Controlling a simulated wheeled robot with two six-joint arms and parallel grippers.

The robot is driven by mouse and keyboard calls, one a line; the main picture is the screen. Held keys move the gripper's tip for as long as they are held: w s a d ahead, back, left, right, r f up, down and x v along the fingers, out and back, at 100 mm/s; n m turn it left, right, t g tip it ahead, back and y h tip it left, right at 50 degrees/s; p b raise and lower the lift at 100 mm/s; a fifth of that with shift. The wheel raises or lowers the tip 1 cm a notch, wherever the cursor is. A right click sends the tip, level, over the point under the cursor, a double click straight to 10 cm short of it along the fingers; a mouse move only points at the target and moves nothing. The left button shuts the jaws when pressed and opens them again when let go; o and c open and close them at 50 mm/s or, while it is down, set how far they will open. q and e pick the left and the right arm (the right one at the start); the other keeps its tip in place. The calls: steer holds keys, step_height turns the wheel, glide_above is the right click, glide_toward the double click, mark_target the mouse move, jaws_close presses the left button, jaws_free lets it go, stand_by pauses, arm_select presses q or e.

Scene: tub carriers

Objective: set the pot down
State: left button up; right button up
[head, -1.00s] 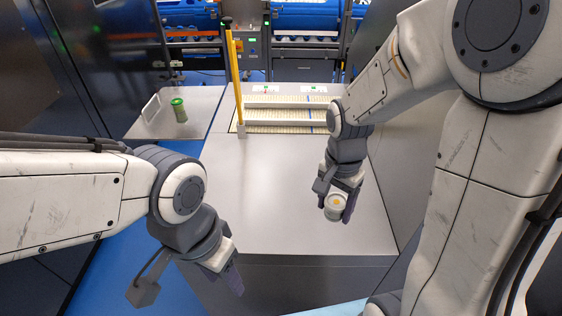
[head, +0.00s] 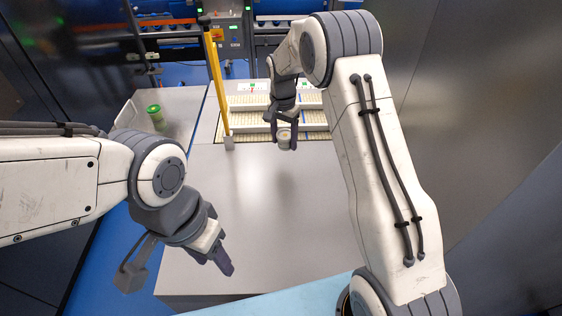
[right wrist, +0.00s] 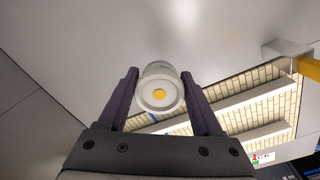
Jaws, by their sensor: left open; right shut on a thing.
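The pot is a small whitish cylinder with a yellow-orange spot on its end. It shows between the fingers in the right wrist view (right wrist: 160,88) and small in the head view (head: 284,136). My right gripper (head: 286,140) is shut on the pot, in front of the stepped rack (head: 252,121) in the head view. Whether the pot touches the surface below cannot be told. My left gripper (head: 222,262) is open and empty over the front left of the grey worktop (head: 270,215).
A yellow post (head: 217,85) stands at the left end of the rack. A green-lidded container (head: 156,117) stands on a grey side surface at the left. The middle of the worktop is clear. A dark wall panel (head: 470,90) rises at the right.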

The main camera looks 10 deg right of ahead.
mark_target(285, 163)
step_height(285, 163, down, 3)
steer(key=shift+r+p, duration=0.1)
steer(key=shift+p, duration=0.25)
step_height(285, 163, down, 3)
steer(key=shift+f+p, duration=0.1)
steer(key=shift+p, duration=0.45)
steer(key=shift+f, duration=0.2)
steer(key=shift+f, duration=0.1)
steer(key=o, duration=1.4)
